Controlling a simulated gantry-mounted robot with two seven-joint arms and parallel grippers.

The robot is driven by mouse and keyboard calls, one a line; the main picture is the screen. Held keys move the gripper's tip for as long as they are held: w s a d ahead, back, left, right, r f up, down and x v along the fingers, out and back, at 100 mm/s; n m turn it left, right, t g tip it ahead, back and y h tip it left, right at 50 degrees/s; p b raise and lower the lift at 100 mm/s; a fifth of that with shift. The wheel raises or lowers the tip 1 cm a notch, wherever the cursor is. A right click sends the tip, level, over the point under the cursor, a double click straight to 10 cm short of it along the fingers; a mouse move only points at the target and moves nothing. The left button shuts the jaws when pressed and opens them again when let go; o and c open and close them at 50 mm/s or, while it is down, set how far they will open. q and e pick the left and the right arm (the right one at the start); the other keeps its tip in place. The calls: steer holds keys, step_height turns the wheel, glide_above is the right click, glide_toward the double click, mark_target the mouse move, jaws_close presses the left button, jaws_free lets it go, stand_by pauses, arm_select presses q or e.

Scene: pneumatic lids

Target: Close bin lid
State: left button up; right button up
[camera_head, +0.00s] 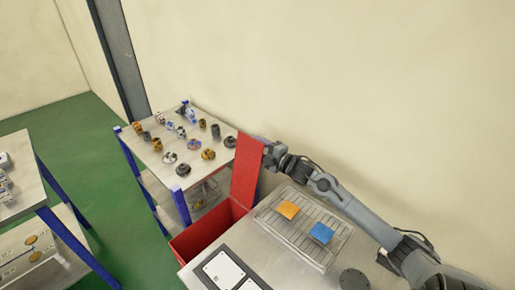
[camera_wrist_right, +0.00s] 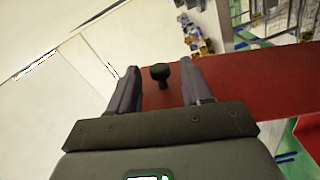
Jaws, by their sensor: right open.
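The red bin (camera_head: 205,233) stands between the two tables at the lower middle of the head view. Its red lid (camera_head: 246,172) stands raised, close to upright, at the bin's right side. My right gripper (camera_head: 268,148) is at the top of the lid in the head view. In the right wrist view my right gripper (camera_wrist_right: 160,82) is open, with a black knob (camera_wrist_right: 160,74) on the red lid (camera_wrist_right: 235,85) between its fingers. Whether the fingers touch the knob I cannot tell. My left gripper is not in view.
A work table (camera_head: 195,277) at the front right carries a wire rack (camera_head: 306,238) with an orange block (camera_head: 288,209) and a blue block (camera_head: 321,233). A table (camera_head: 223,128) behind the bin holds several metal parts. Green floor (camera_head: 97,178) is free at left.

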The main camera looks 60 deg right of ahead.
steer(key=shift+w, duration=0.4)
steer(key=shift+c, duration=0.3)
jaws_close()
